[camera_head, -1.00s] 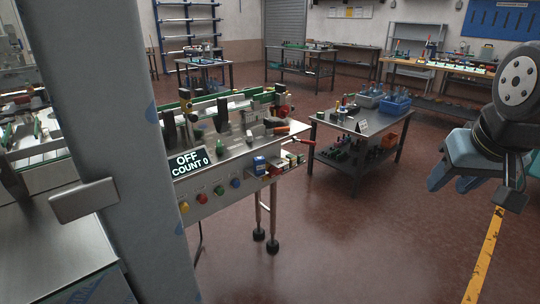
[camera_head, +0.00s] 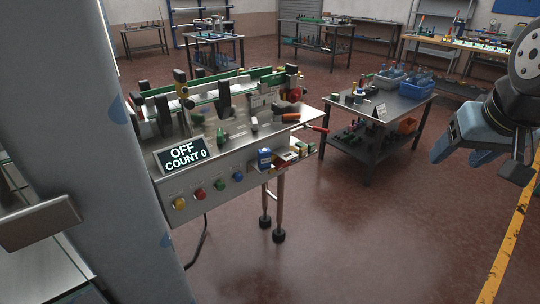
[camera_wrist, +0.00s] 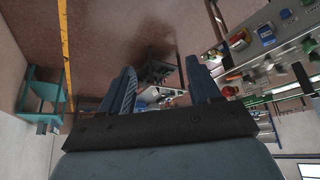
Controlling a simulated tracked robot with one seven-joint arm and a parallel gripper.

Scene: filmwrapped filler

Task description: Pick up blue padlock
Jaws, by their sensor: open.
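A small blue block with a pale face (camera_head: 265,158) sits on a small side shelf at the right front of the machine. It may be the blue padlock, but it is too small to tell. A blue item also shows at the upper right of the wrist view (camera_wrist: 267,34). My gripper (camera_head: 460,155) hangs at the right edge of the head view, over open floor and well apart from the machine. In the wrist view its two blue fingers (camera_wrist: 161,75) stand apart with nothing between them.
The machine's front panel (camera_head: 215,190) has several coloured buttons and an OFF display (camera_head: 184,156). A red-handled tool (camera_head: 316,127) sticks out at its right end. A low table (camera_head: 357,145) with blue bins stands behind. The floor in front is clear.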

